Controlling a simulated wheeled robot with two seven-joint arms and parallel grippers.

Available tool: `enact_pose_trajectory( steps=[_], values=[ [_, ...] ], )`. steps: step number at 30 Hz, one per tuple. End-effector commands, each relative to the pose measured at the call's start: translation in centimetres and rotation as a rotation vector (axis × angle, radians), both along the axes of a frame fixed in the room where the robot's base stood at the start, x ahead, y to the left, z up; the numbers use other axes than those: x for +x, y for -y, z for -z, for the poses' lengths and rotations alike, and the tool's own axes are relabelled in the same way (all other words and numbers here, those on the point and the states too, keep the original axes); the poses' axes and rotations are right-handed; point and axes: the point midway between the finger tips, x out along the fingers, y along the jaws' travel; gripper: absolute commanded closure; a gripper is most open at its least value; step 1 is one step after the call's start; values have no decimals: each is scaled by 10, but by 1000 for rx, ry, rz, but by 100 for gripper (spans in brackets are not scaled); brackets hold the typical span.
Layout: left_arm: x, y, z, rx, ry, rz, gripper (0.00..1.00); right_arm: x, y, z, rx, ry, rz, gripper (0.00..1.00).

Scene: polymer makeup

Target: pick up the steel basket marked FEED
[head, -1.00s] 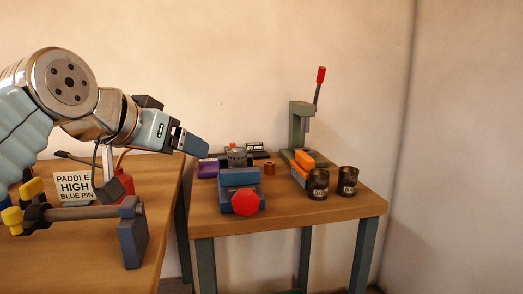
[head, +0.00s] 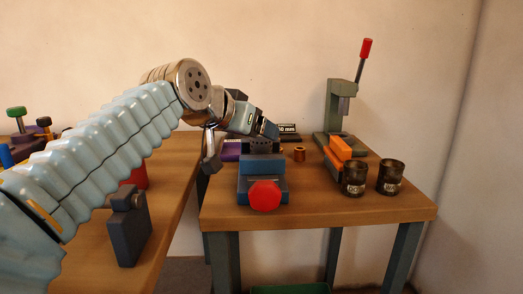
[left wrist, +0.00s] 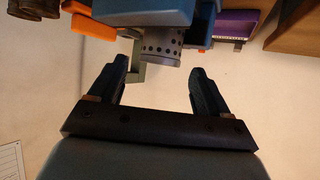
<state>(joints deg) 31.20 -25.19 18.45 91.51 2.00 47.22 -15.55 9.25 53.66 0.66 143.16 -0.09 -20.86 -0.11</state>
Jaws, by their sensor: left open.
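A small grey steel basket (left wrist: 162,46) with rows of holes shows in the left wrist view, just beyond and between my fingertips. In the head view the basket (head: 261,147) stands behind the blue vise, partly hidden by the vise and my gripper. I cannot read any marking on it. My left gripper (left wrist: 160,68) is open and empty, with its fingers apart. In the head view my left gripper (head: 270,131) is just above and near the basket; I cannot tell the exact gap. My right gripper is not in view.
The blue vise (head: 262,168) with its red knob (head: 265,196) is in front of the basket. An orange block (head: 338,158), two dark labelled cups (head: 353,180) (head: 390,178) and a green lever press (head: 338,105) are to the right. A purple item (head: 231,150) lies left.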

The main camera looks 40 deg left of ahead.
Motion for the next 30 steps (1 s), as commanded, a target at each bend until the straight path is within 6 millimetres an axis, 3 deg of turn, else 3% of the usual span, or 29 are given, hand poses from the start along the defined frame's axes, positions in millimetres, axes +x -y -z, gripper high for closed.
enact_pose_trajectory(
  steps=[6, 15, 26, 30],
  values=[
    [29, -2, 19, -1, -2, 0, 22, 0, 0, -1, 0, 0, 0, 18],
    [34, -3, 22, 0, 0, 0, 22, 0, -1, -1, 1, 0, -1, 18],
    [34, -3, 22, 0, 0, 0, 78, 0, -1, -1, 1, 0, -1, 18],
    [34, -3, 21, 0, 0, 0, 80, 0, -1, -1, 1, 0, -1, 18]
  ],
)
